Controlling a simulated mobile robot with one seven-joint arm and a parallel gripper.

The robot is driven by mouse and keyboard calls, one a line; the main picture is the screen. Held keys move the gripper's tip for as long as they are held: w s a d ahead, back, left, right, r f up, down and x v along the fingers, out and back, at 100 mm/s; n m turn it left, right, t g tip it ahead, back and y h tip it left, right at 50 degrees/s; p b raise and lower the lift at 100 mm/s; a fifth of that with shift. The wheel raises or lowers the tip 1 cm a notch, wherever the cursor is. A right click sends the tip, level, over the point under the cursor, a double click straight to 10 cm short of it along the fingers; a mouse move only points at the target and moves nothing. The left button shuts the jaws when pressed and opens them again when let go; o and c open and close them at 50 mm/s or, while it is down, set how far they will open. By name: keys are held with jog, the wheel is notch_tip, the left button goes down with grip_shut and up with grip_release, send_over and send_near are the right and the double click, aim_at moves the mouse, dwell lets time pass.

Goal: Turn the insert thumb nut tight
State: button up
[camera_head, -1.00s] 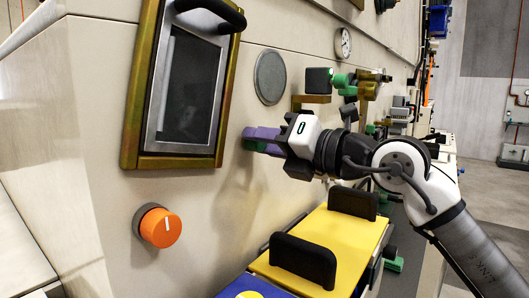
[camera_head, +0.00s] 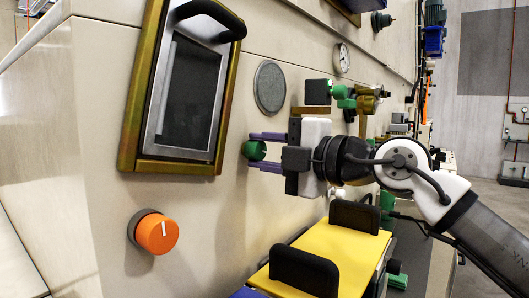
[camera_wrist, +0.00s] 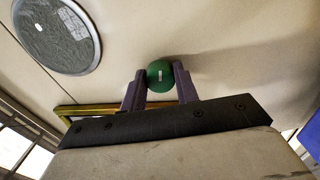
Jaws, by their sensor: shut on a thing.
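The thumb nut is a green round knob (camera_head: 254,151) on the cream machine wall, below the grey round disc. It also shows in the wrist view (camera_wrist: 160,74) with a small white mark on its face. My gripper (camera_head: 256,151) reaches it from the right, with one purple finger above and one below. In the wrist view the two purple fingers (camera_wrist: 160,86) stand on either side of the green knob and close on it. Whether another insert lies behind the knob is hidden.
A framed dark screen (camera_head: 186,92) with a black handle is at the upper left. An orange dial (camera_head: 157,232) is below it. A yellow-topped bench part (camera_head: 335,255) with black handles lies under my arm. Green fittings (camera_head: 342,92) stick out above my gripper.

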jog(key=shift+m, duration=1.2)
jog(key=o, duration=1)
jog(key=b+v, duration=0.1)
jog(key=v, duration=1.3)
jog(key=shift+b, duration=0.35)
jog(key=shift+a, duration=0.1)
